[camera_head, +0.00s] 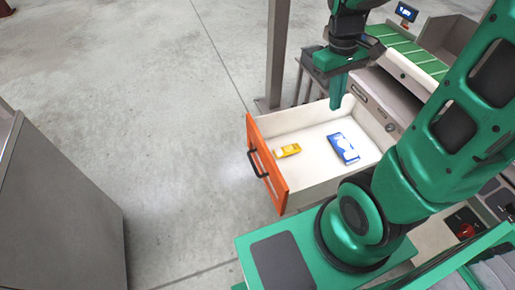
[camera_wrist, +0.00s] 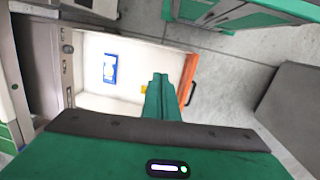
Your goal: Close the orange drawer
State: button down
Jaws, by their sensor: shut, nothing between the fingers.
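The orange drawer (camera_head: 268,172) stands pulled out from its cabinet, with a black handle (camera_head: 257,163) on its orange front. Its white inside holds a yellow item (camera_head: 287,150) and a blue and white box (camera_head: 343,148). My gripper (camera_head: 337,106) is shut and empty, above the far side wall of the drawer and apart from the front. In the wrist view my gripper (camera_wrist: 160,78) points over the drawer's inside, partly hiding the yellow item. The orange front (camera_wrist: 189,75) shows to its right, and the blue and white box (camera_wrist: 110,68) to its left.
A grey cabinet (camera_head: 60,210) stands at the left. A grey post (camera_head: 277,55) rises behind the drawer. A machine with a green slatted top (camera_head: 412,48) and a small display (camera_head: 406,12) is at the upper right. Concrete floor (camera_head: 150,90) is free before the drawer front.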

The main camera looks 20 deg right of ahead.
jog(key=w+a+f+n+h, duration=0.1)
jog(key=w+a+f+n, duration=0.45)
jog(key=w, duration=0.25)
jog(key=w+a+f+n+h, duration=0.1)
jog(key=w+a+f+n, duration=0.4)
jog(key=a+f, duration=0.45)
jog(key=w+a+f+n+h, duration=0.1)
jog(key=w+a+f+n, duration=0.3)
jog(key=a+f+n, duration=0.5)
jog(key=d+f+m, duration=0.2)
jog(key=d+f, duration=0.7)
jog(key=f, duration=0.1)
jog(key=shift+f+t, duration=0.3)
jog(key=shift+t, duration=0.1)
jog(key=shift+s, duration=0.1)
